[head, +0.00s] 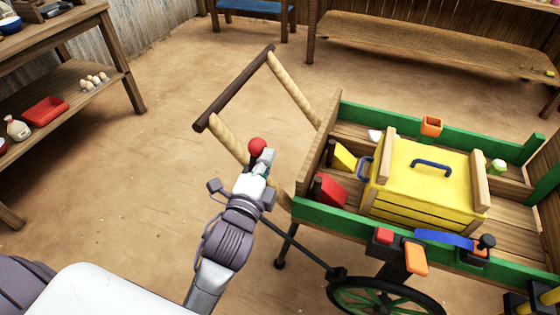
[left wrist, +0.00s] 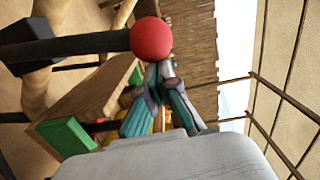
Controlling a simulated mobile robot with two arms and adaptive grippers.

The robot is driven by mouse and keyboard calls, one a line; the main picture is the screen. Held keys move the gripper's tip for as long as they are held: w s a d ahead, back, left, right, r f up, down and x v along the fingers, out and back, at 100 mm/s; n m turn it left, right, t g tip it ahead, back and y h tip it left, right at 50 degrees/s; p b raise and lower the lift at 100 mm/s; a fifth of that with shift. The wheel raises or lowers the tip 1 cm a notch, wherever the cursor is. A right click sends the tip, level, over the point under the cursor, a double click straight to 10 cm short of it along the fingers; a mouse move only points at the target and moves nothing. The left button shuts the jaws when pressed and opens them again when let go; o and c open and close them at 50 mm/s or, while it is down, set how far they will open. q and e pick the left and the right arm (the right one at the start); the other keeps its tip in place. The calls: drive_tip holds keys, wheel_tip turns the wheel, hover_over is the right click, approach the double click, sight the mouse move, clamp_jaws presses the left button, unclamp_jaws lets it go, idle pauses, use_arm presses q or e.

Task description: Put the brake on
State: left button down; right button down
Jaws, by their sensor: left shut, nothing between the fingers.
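A red ball knob (head: 257,146) shows just beyond the fingertips of my left gripper (head: 262,166), near the cart's handle end. In the left wrist view the red knob (left wrist: 151,39) sits on the end of a black bar (left wrist: 70,46). The fingers of my left gripper (left wrist: 166,82) are shut and empty there, close beside the knob; I cannot tell if they touch it. In the head view my gripper and arm hide what is below the knob. The wooden cart (head: 335,212) has green rails and a spoked wheel (head: 385,298). My right gripper is not in view.
The cart's pull handle (head: 235,88) reaches up and left past my gripper. A yellow chest (head: 415,180) and several small things are in the cart. A shelf (head: 75,75) with a red tray (head: 45,110) stands at left. Bare floor lies between shelf and cart.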

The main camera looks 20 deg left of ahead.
use_arm(q)
drive_tip(key=shift+a+r+n, duration=0.15)
drive_tip(key=shift+a+n, duration=0.15)
drive_tip(key=shift+a, duration=0.2)
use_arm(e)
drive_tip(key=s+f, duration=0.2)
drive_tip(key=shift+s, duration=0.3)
use_arm(q)
drive_tip(key=shift+s, duration=0.1)
